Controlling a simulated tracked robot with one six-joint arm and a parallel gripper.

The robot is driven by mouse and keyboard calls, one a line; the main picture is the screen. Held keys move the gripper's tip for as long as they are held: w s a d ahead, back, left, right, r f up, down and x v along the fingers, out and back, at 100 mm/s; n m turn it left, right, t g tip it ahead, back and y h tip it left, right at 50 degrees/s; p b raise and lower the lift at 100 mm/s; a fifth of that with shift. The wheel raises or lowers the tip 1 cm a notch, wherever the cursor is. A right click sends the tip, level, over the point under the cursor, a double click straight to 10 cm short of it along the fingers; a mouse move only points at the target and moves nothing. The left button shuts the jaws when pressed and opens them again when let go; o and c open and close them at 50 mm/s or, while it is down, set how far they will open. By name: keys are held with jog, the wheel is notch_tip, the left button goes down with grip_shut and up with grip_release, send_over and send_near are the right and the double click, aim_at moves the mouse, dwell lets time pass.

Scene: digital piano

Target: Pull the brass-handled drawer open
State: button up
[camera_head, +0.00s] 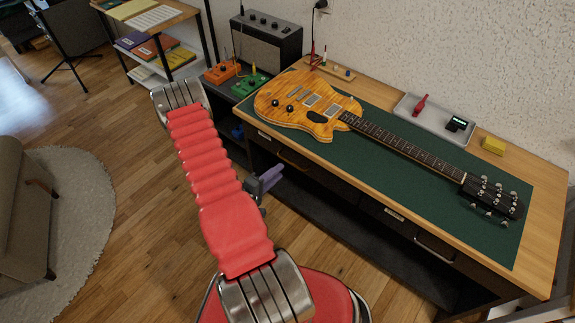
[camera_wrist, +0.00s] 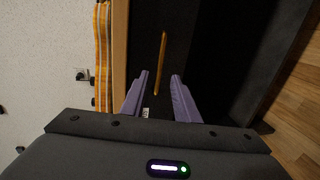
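The brass handle (camera_head: 293,161) is a long bar on a dark drawer front under the left part of the workbench. In the wrist view the brass handle (camera_wrist: 163,55) runs lengthwise up the picture. My gripper (camera_head: 275,178) is low in front of that drawer. In the wrist view my gripper's purple fingers (camera_wrist: 161,76) are apart, with the lower end of the handle showing between them. I cannot tell whether the fingers touch it. The drawer looks shut in the head view.
The workbench (camera_head: 548,240) carries a green mat, an electric guitar (camera_head: 310,100) and a grey tray (camera_head: 428,122). A second drawer with a silvery handle (camera_head: 434,247) is to the right. A dark lower shelf (camera_head: 350,235) runs below. The wooden floor in front is open.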

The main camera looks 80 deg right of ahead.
jog(key=x, duration=0.6)
jog(key=shift+s+d, duration=0.2)
jog(key=shift+d, duration=0.15)
jog(key=shift+f, duration=0.1)
grip_shut()
dwell(0.4)
